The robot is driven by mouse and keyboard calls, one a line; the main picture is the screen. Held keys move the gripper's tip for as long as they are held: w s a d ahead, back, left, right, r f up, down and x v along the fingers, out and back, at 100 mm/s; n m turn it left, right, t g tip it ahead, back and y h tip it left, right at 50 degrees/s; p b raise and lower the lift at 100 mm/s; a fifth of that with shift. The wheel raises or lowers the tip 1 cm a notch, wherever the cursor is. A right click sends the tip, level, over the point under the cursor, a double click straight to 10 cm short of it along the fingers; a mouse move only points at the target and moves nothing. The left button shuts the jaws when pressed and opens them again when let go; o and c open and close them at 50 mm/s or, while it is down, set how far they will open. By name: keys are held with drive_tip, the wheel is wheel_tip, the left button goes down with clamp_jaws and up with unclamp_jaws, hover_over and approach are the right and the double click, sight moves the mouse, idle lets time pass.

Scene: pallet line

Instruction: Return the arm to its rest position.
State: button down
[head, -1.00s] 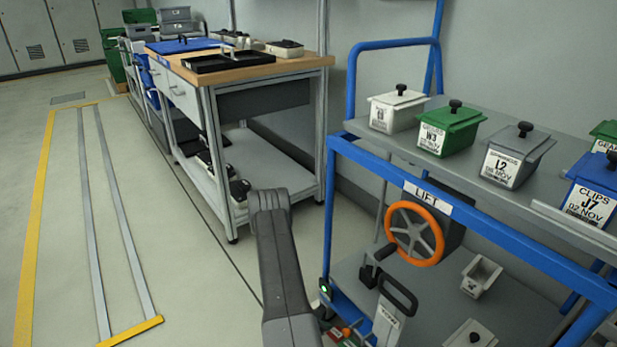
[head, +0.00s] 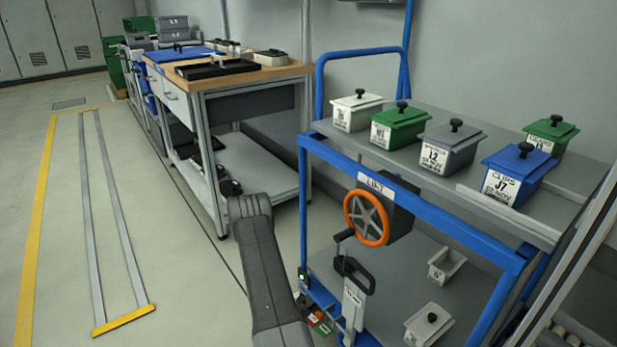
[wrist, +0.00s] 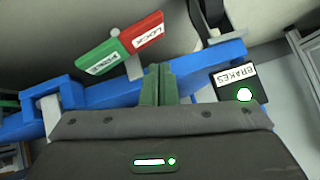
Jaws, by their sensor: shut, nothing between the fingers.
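My arm (head: 262,265) reaches up from the bottom of the head view, left of the blue-framed lift cart; my gripper cannot be made out there. In the wrist view my gripper (wrist: 157,84) shows as two greenish fingertips pressed together, with nothing between them. The fingertips appear in front of a blue frame bar (wrist: 205,65); whether they touch it I cannot tell.
A green and red lock tag (wrist: 122,46) and a black brakes box (wrist: 238,84) with a green light are close by. The lift cart (head: 430,215) has an orange handwheel (head: 367,217) and lidded bins on top. A workbench (head: 240,78) stands behind.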

drive_tip(key=p+v, duration=0.1)
drive_tip(key=v, duration=0.4)
drive_tip(key=shift+w, duration=0.1)
